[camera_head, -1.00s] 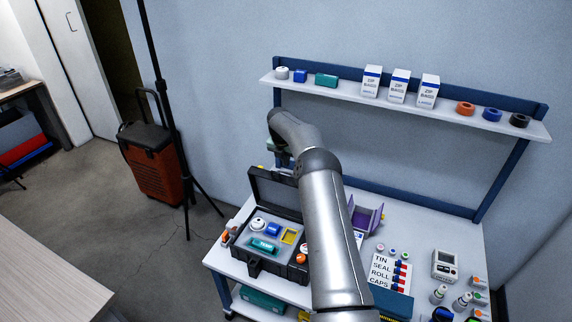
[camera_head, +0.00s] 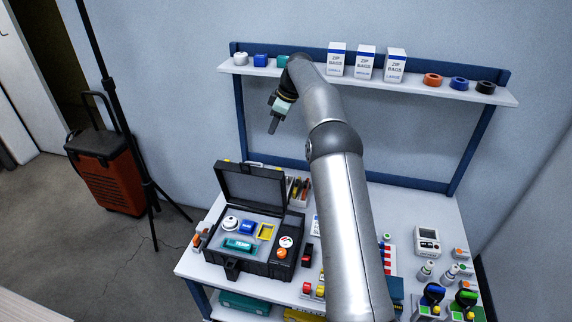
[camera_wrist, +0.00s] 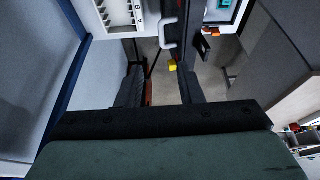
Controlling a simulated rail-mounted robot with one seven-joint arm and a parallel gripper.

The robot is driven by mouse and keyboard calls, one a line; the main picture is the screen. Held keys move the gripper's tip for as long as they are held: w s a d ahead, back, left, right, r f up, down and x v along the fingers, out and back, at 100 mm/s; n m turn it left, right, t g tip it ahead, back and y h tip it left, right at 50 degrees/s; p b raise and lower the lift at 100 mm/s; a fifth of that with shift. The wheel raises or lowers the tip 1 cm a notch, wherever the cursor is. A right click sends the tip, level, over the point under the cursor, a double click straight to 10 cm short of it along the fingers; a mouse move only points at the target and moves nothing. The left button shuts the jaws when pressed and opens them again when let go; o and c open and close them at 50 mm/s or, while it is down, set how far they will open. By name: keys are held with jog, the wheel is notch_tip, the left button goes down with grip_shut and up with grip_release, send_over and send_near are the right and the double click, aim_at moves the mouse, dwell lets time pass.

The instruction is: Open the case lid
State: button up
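The black case (camera_head: 262,268) stands on the white work table. Its lid (camera_head: 252,185) is raised, standing roughly upright at the back edge. Inside are a white round piece (camera_head: 230,223), a blue piece (camera_head: 248,227), a yellow frame (camera_head: 266,231) and a teal piece marked TEMP (camera_head: 239,245). My gripper (camera_head: 274,121) is above and behind the lid, clear of it, in front of the wall. In the wrist view my gripper (camera_wrist: 160,91) has its two fingers apart with nothing between them. The lid's edge and a pale handle (camera_wrist: 168,32) show beyond them.
A tripod (camera_head: 128,130) and orange wheeled case (camera_head: 107,180) stand left of the table. My arm hides the table's middle.

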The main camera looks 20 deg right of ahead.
jog(key=shift+m, duration=0.3)
jog(key=p+x, duration=0.1)
jog(key=x, duration=0.4)
jog(key=p+x, duration=0.1)
jog(key=x, duration=0.5)
jog(key=p+x, duration=0.1)
jog(key=x, duration=0.5)
jog(key=shift+w+a+r, duration=0.1)
jog(key=shift+a, duration=0.35)
grip_shut()
